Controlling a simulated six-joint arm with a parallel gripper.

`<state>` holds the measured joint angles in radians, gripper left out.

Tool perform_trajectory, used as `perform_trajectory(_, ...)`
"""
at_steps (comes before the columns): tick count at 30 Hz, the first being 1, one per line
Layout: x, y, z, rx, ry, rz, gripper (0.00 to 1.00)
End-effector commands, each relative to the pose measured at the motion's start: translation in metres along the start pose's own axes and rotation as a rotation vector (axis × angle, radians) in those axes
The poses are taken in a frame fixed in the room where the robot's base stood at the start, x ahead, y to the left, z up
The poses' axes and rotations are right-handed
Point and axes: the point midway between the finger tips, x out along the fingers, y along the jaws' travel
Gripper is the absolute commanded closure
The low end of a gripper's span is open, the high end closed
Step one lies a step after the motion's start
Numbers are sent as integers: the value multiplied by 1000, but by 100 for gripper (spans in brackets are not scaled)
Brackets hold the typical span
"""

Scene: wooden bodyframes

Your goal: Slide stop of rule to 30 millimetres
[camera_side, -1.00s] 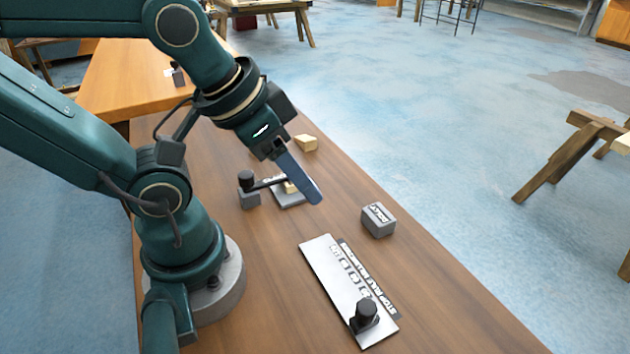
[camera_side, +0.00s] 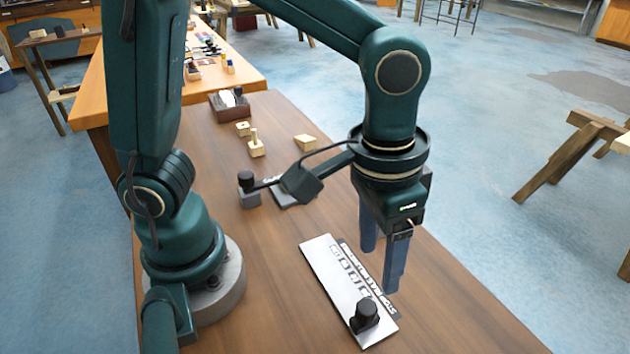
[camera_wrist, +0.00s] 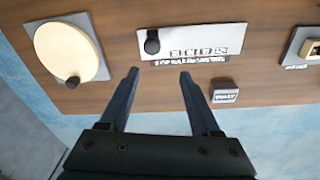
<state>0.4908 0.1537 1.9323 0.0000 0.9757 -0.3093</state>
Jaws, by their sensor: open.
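The rule is a white plate (camera_side: 335,272) with printed marks, lying flat on the bench. Its stop, a black knob on a dark block (camera_side: 366,315), sits at the near end of the plate. In the wrist view the rule (camera_wrist: 210,39) lies beyond my fingers, with the stop (camera_wrist: 152,43) at its left end. In the wrist view my gripper (camera_wrist: 158,75) is also open, short of the rule. The numbers are too small to read.
A grey labelled block (camera_wrist: 224,92) lies right of my fingers in the wrist view. A round cream disc on a grey plate (camera_wrist: 38,48) is at the left. A dark lever knob (camera_side: 246,180) and small wooden blocks (camera_side: 256,148) stand farther back on the bench.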

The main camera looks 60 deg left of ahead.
Motion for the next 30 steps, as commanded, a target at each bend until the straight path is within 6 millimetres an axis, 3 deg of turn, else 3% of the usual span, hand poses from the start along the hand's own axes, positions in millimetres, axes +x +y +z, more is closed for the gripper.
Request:
perform_trajectory(6, 23, 16, 13, 78, -80, -22, 36)
perform_trajectory(18, 66, 15, 18, 81, -81, -23, 36)
perform_trajectory(29, 72, 15, 18, 81, -77, -21, 36)
perform_trajectory(30, 72, 15, 18, 81, -77, -21, 48)
